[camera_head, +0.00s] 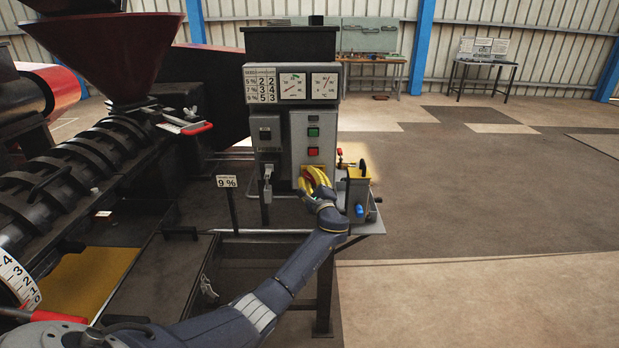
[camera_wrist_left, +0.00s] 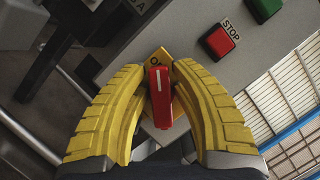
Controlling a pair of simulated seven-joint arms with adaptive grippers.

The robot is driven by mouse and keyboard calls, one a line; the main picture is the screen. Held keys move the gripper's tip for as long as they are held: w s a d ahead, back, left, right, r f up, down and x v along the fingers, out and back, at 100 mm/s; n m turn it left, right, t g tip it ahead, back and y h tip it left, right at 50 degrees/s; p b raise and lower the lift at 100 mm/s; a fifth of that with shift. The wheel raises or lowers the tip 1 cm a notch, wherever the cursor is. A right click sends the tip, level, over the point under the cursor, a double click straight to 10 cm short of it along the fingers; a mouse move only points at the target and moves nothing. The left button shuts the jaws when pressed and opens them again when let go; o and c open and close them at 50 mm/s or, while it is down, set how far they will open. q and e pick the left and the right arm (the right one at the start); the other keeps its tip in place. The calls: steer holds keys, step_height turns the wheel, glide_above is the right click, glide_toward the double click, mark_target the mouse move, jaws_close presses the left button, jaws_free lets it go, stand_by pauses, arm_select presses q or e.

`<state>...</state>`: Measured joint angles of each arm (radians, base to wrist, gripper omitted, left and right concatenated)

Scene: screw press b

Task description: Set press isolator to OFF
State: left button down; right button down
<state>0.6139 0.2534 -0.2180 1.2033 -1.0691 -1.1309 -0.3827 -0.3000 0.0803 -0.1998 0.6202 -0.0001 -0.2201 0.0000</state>
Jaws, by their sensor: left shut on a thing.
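The press isolator is a red handle (camera_wrist_left: 160,97) with a white line, mounted on a yellow plate (camera_wrist_left: 183,125) on the grey control panel (camera_head: 298,125). My left gripper (camera_head: 315,182) is at the lower part of the panel. In the left wrist view its yellow fingers (camera_wrist_left: 160,88) close around the red handle, one on each side. The handle stands almost upright in that tilted view, its white line toward the top. My right gripper is in neither view.
A red STOP button (camera_wrist_left: 219,42) and a green button (camera_wrist_left: 265,8) sit above the isolator. A grey lever (camera_head: 267,172) hangs left of it. Open floor lies farther right.

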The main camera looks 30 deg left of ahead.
arm_select(q)
steer(key=n, duration=0.1)
steer(key=n+g, duration=0.1)
steer(key=n, duration=0.2)
steer(key=shift+f+g, duration=0.25)
steer(key=shift+g, duration=0.05)
steer(key=shift+a+f+n+g+h, duration=0.1)
steer(key=shift+n+g+h, duration=0.2)
steer(key=shift+n, duration=0.6)
steer(key=shift+f+n+g+h, duration=0.1)
steer(key=shift+n+g+h, duration=0.15)
steer(key=shift+n, duration=0.65)
steer(key=c, duration=1.3)
jaws_free()
steer(key=shift+s+f, duration=0.1)
steer(key=shift+s+d, duration=0.35)
steer(key=shift+d, duration=0.25)
steer(key=shift+v, duration=3.3)
